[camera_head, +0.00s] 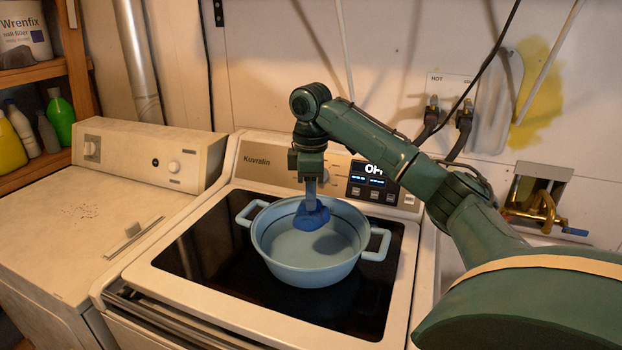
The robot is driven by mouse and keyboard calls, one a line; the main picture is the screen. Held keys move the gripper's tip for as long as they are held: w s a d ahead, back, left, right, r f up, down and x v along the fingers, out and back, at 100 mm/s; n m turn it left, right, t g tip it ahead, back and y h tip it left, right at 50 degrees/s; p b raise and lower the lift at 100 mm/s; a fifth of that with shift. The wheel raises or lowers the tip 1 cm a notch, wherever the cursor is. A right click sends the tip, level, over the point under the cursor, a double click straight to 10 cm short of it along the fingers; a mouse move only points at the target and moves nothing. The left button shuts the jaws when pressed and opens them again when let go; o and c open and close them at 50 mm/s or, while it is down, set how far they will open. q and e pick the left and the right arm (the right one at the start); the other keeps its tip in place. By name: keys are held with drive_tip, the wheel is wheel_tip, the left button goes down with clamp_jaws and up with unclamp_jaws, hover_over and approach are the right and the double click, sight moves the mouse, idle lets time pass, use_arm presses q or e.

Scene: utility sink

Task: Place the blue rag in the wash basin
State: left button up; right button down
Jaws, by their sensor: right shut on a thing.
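The light blue wash basin (310,272) with two side handles stands on the black glass top of the Kuvralin machine, in the middle of the head view. My right gripper (311,205) points straight down over the basin and is shut on the blue rag (312,219). The rag is bunched under the fingertips, inside the outline of the basin's rim. I cannot tell whether the rag touches the basin floor. A dark shadow lies on the basin floor to the right of the rag. My left gripper is not in view.
A white top-loading washer (85,225) stands to the left. A shelf with bottles (60,115) is at the far left. A brass faucet (545,208) and hoses are on the right, behind my right arm. The glass top (200,250) around the basin is clear.

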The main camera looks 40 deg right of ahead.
drive_tip(key=shift+f, duration=1.6)
drive_tip(key=c, duration=1.2)
unclamp_jaws()
drive_tip(key=shift+r, duration=3.5)
